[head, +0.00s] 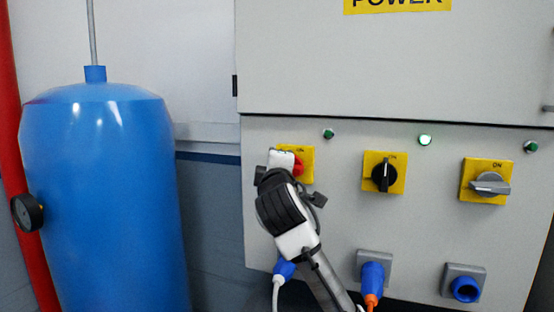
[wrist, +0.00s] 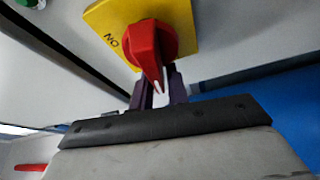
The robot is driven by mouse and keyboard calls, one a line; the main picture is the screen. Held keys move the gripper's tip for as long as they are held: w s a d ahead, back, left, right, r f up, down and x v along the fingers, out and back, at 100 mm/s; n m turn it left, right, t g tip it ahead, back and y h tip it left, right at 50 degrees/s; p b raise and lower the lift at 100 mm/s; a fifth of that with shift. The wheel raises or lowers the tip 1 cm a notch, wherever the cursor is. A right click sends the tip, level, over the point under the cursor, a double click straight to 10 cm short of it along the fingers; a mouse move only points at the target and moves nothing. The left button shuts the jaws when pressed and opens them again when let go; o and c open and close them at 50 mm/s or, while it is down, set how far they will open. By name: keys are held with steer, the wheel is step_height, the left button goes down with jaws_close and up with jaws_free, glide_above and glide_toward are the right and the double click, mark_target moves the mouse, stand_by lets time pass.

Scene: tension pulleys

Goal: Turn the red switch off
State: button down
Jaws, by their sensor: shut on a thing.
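The red switch (head: 298,168) is a rotary knob on a yellow plate at the left of the grey panel's row, partly hidden by my gripper in the head view. In the wrist view the red switch (wrist: 151,48) shows large, its pointed handle reaching down between the fingers. My gripper (wrist: 160,92) is shut on the tip of this handle, with one dark finger on each side. The "ON" label on the plate (wrist: 106,20) is readable in the wrist view.
A black switch (head: 384,174) and a grey switch (head: 489,187) sit to the right. Indicator lamps are above, the middle one (head: 425,140) lit green. Blue plugs and sockets (head: 373,275) are below.

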steer(key=shift+f+n+g, duration=0.25)
steer(key=shift+n+g, duration=0.15)
steer(key=shift+n, duration=0.5)
steer(key=shift+f, duration=0.1)
steer(key=c, duration=1.4)
jaws_free()
steer(key=shift+o, duration=0.2)
steer(key=s+d+b, duration=0.1)
steer(key=s+b, duration=0.3)
steer(key=s, duration=0.9)
steer(key=shift+s, duration=0.4)
